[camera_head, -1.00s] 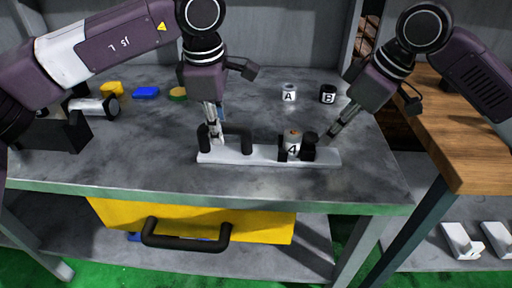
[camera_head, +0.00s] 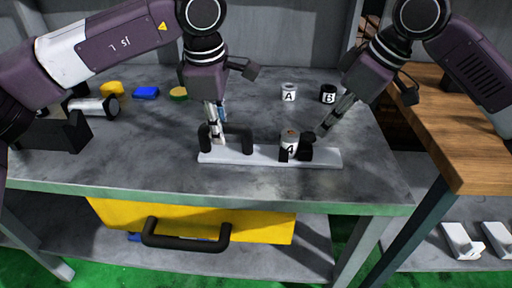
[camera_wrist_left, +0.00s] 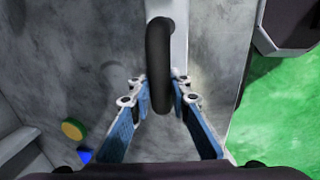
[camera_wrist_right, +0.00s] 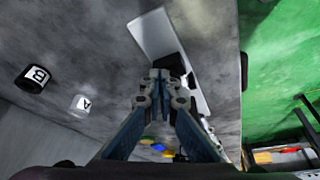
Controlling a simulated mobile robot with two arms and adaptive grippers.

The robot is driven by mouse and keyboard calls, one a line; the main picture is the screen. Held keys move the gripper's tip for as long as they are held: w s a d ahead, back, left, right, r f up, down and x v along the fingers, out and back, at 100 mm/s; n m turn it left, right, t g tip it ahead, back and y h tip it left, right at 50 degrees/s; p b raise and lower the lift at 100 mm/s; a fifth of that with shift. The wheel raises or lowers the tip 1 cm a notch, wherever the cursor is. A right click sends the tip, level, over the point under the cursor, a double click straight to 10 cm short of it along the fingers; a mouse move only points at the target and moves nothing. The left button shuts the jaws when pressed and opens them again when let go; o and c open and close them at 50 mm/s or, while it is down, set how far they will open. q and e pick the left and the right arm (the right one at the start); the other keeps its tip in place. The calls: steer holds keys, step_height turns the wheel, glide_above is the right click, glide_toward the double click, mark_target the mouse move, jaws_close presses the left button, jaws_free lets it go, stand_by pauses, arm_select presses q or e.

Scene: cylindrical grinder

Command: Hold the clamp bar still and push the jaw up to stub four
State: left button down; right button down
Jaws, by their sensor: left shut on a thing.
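The pale clamp bar (camera_head: 267,155) lies along the front of the grey bench, with a black loop handle (camera_head: 247,141) at its left end. My left gripper (camera_head: 217,139) is shut on that handle, which also shows between its fingers in the left wrist view (camera_wrist_left: 158,60). White stub four (camera_head: 289,143) stands at the bar's right half. The black jaw (camera_head: 307,150) sits right beside it, apparently touching. My right gripper (camera_head: 326,128) has its fingers together just right of the jaw. In the right wrist view its tips (camera_wrist_right: 164,88) overlap the dark jaw, so contact is unclear.
Stubs A (camera_head: 289,93) and B (camera_head: 328,94) stand behind the bar. A yellow block (camera_head: 112,88), a blue block (camera_head: 146,92) and a green-yellow disc (camera_head: 178,94) lie at the back left. A metal cylinder (camera_head: 90,106) rests on a dark holder. The bench front is clear.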

arm_select(q)
steer(key=shift+a, duration=0.1)
arm_select(e)
steer(key=shift+w+a+r+v, duration=0.1)
steer(key=shift+w+v, duration=0.05)
steer(key=shift+v, duration=0.7)
steer(key=shift+w+a+r+v, duration=0.1)
steer(key=shift+w+v, duration=0.05)
steer(key=shift+v, duration=0.7)
steer(key=shift+w+a+v, duration=0.15)
steer(key=shift+w+v, duration=0.05)
steer(key=shift+v, duration=0.7)
arm_select(q)
steer(key=c, duration=1.7)
jaws_free()
steer(key=shift+r, duration=0.15)
steer(key=r, duration=0.3)
steer(key=s+r, duration=0.1)
steer(key=r, duration=0.3)
steer(key=s+r, duration=0.1)
steer(key=r, duration=0.3)
steer(key=shift+s+r, duration=0.2)
steer(key=shift+r, duration=0.05)
steer(key=shift+r, duration=0.1)
arm_select(e)
steer(key=shift+r, duration=0.1)
